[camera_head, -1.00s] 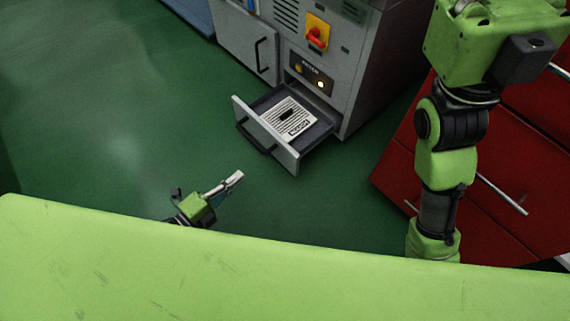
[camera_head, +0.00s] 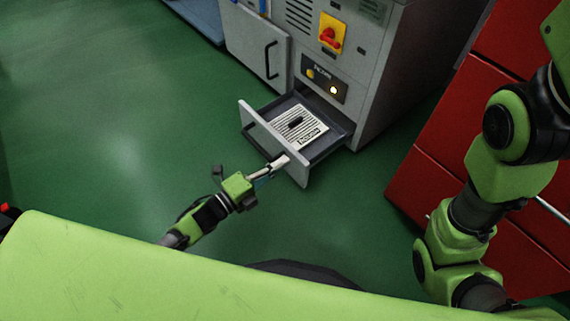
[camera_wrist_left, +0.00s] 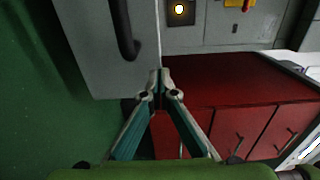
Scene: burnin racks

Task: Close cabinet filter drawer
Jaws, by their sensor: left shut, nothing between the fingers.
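The filter drawer (camera_head: 275,142) is pulled out low at the front of the grey cabinet (camera_head: 385,75). A white slatted filter (camera_head: 300,125) with a dark grip and a label lies inside it. My left gripper (camera_head: 282,162) is shut and empty, its fingertips at the outer face of the drawer front, near its right end. In the left wrist view the shut fingertips (camera_wrist_left: 159,78) overlap the edge of the grey drawer front (camera_wrist_left: 95,60), with its dark handle (camera_wrist_left: 123,30) to the left. I cannot tell whether they touch it. My right gripper is out of view.
A red drawer cabinet (camera_head: 430,180) stands at the right, close to my right arm. Above the drawer are a red-and-yellow switch (camera_head: 332,35) and a lit panel (camera_head: 325,84). Green floor at the left is clear.

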